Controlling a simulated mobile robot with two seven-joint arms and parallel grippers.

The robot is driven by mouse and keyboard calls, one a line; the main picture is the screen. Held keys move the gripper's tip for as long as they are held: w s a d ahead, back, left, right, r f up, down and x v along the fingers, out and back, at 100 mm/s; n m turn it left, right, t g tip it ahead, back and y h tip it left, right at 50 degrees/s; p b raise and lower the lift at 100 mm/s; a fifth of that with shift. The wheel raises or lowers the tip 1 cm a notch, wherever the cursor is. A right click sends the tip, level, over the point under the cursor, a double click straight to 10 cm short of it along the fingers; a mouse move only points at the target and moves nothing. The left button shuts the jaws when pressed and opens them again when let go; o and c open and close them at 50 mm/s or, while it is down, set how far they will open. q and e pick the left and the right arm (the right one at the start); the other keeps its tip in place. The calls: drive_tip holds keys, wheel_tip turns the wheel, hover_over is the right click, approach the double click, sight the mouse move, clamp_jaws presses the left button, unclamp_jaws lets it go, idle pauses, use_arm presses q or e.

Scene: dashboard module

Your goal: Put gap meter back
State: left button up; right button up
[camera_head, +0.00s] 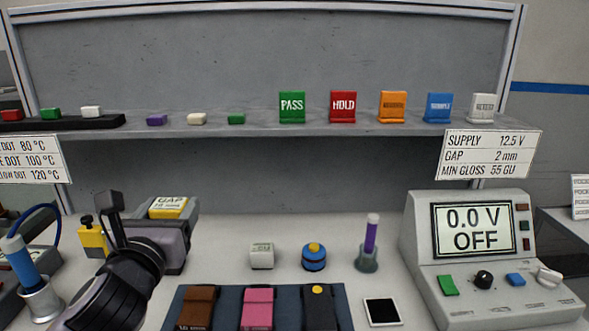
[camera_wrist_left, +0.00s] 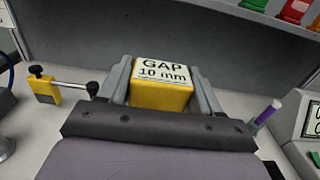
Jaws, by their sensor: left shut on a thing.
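The gap meter is a yellow block with a white label reading "GAP 10 mm" (camera_wrist_left: 162,90). In the head view its labelled top (camera_head: 168,205) shows beyond my left gripper (camera_head: 172,213), at the left of the bench. My left gripper is shut on it, one grey finger along each side. The meter's underside is hidden, so I cannot tell whether it touches the bench. My right gripper is not in view.
A yellow piece with a black knob (camera_head: 92,240) and a rod stands left of my gripper. A blue cylinder in a metal holder (camera_head: 40,292) is nearer left. A white block (camera_head: 262,256), blue pot (camera_head: 314,257) and purple stick (camera_head: 371,235) stand right. The shelf (camera_head: 330,129) overhangs behind.

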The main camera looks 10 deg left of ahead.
use_arm(q)
drive_tip(key=s+d+f+m+h, duration=0.1)
drive_tip(key=s+d+f+h, duration=0.1)
drive_tip(key=f, duration=0.5)
drive_tip(key=s+d+f+m+h, duration=0.1)
drive_tip(key=s+d+f+h, duration=0.1)
drive_tip(key=d+f, duration=0.4)
wheel_tip(320, 180, down, 2)
drive_tip(key=shift+s+f+m+t, duration=0.2)
drive_tip(key=shift+s+m+t, duration=0.15)
drive_tip(key=shift+s, duration=0.55)
